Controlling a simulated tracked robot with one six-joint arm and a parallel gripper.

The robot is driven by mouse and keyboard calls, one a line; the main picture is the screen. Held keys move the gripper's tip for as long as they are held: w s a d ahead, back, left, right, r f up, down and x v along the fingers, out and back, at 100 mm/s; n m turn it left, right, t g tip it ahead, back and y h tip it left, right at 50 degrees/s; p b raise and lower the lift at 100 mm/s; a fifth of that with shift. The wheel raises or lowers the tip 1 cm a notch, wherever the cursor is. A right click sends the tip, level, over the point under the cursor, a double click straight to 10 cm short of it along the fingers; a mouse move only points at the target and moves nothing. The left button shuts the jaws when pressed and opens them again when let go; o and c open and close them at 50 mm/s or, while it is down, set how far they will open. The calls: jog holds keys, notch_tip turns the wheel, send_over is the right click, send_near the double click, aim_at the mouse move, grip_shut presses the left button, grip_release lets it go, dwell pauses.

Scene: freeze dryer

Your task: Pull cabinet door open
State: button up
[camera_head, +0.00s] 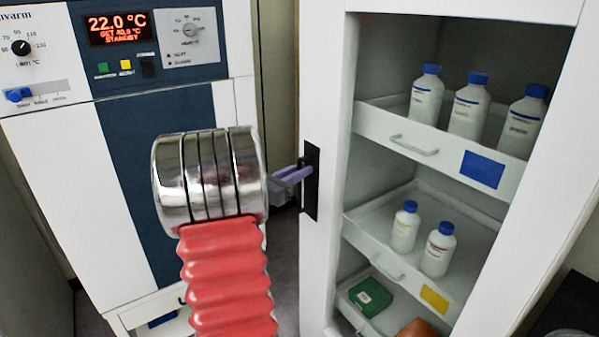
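The tall white cabinet fills the right side of the head view. Its front has a white door frame (325,95) around a clear view of the shelves; whether glass fills it I cannot tell. A black handle plate (311,182) sits on the frame's left upright. My gripper (297,173), with purplish fingers, reaches the handle from the left, at or touching it. My metal wrist and red bellows hide part of the view. The fingers are small and overlap the handle, so their grip is unclear. I see no clear gap at the door's edge.
Inside are pull-out trays (375,125) with several blue-capped white bottles (468,108) and a green box (370,297). A white and blue freeze dryer (75,150) with a lit display stands at the left. A narrow floor gap lies between it and the cabinet.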

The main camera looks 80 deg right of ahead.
grip_shut()
jog(key=shift+w+a, duration=0.1)
jog(key=shift+w, duration=0.05)
